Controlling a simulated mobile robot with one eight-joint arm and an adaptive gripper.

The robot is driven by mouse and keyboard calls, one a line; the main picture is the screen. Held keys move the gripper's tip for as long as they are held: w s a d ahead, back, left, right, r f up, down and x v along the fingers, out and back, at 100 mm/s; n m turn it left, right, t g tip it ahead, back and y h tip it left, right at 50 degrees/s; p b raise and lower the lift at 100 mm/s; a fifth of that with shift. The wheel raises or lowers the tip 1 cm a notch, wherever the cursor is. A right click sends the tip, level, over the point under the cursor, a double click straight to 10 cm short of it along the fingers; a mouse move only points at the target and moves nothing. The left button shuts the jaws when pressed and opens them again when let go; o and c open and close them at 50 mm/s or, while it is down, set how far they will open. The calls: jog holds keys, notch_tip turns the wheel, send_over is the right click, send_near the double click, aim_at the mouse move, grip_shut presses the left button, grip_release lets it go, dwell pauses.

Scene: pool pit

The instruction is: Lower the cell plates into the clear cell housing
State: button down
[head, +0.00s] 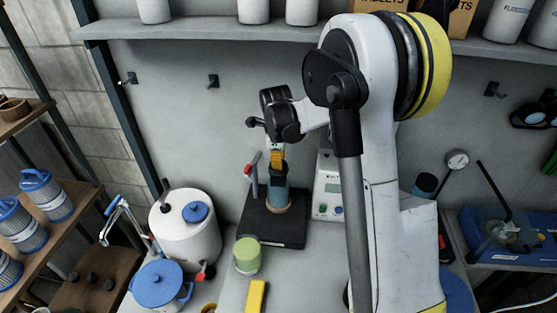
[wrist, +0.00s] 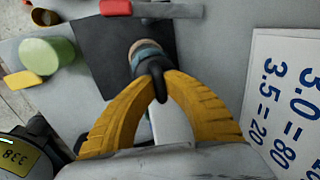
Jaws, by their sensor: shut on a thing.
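My gripper (head: 277,160) points down over a black base plate (head: 285,231) on the counter. In the wrist view its yellow fingers (wrist: 155,84) are closed around a dark grip, which looks like the top of the cell plates (wrist: 151,68). Below the fingers is a teal, see-through-looking cylinder (head: 277,197), likely the clear cell housing, on a beige ring at the black base. The plates themselves are hidden by the fingers and the cylinder, so I cannot tell how deep they sit or whether they touch its wall.
A red-topped post (head: 251,166) stands left of the cylinder and a white meter box (head: 328,189) right of it. A green-topped jar (head: 247,256) and yellow block (head: 256,297) are in front. A white tank (head: 186,236) and blue-lidded pot (head: 162,284) stand left.

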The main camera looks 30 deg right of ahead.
jog(key=shift+f+b, duration=2.05)
jog(key=shift+f, duration=0.75)
jog(key=shift+f+b, duration=0.35)
jog(key=shift+b, duration=0.05)
jog(key=c, duration=1.4)
grip_release()
jog(key=r, duration=0.4)
jog(key=s+a+r, duration=0.1)
jog(key=r, duration=0.3)
jog(key=s+r, duration=0.1)
jog(key=r, duration=0.2)
jog(key=shift+a+r, duration=0.15)
jog(key=shift+r, duration=0.25)
